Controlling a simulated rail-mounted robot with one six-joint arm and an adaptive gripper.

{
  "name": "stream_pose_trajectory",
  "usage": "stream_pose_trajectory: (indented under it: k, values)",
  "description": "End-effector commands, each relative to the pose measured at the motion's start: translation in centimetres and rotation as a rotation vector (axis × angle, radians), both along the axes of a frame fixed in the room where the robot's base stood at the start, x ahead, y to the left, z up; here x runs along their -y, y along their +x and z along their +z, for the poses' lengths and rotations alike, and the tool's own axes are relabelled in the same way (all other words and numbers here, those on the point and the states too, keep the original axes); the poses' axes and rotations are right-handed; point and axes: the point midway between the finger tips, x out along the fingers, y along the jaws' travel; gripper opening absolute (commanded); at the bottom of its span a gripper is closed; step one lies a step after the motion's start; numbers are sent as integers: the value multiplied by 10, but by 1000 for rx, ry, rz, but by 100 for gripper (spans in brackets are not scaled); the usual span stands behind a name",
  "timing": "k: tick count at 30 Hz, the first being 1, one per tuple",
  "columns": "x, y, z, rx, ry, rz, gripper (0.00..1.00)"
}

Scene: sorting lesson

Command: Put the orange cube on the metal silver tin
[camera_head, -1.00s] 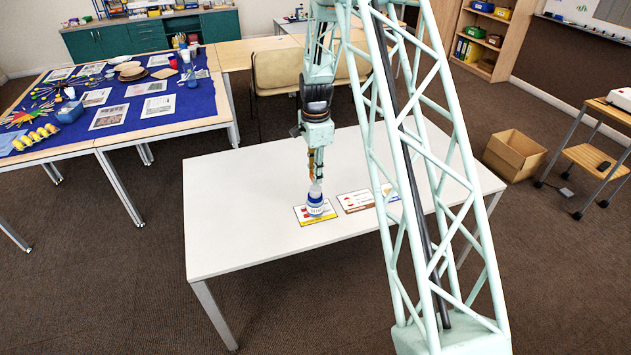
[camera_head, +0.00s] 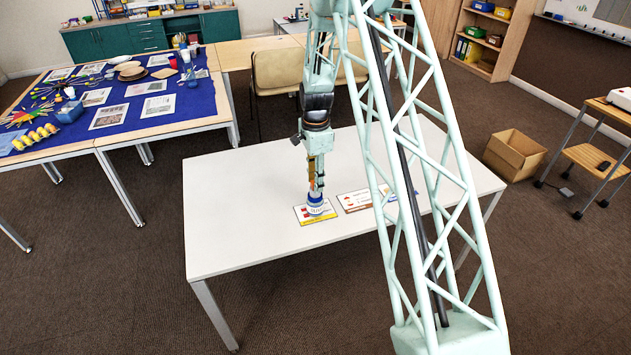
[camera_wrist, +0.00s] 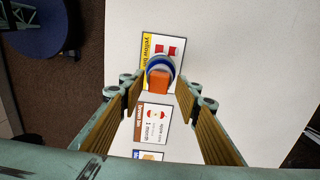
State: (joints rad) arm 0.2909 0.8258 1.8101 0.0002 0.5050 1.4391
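The orange cube (camera_wrist: 158,82) shows in the wrist view between the tips of my open fingers, apart from both. It overlaps the near side of a round blue and pale object (camera_wrist: 160,62) on a yellow-bordered card; whether it rests on this object or is above it, I cannot tell. In the head view, my gripper (camera_head: 316,186) points down just above that blue and pale object (camera_head: 315,200), and the cube is not distinguishable. I cannot make out a plainly silver metal tin in either view.
The cards, yellow-bordered (camera_head: 327,216) and brown-edged (camera_head: 354,201), lie on the white table (camera_head: 250,210). A blue item (camera_head: 390,192) is partly behind my arm's lattice. The table's left half is clear. A blue-covered table (camera_head: 135,75) with craft items stands at the left.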

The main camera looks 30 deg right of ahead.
Motion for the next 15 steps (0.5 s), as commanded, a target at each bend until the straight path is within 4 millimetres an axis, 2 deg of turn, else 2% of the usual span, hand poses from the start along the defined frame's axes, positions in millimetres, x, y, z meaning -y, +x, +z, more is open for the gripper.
stream_pose_trajectory:
  k: [15]
  values:
    - [0,0,7,0,0,0,30]
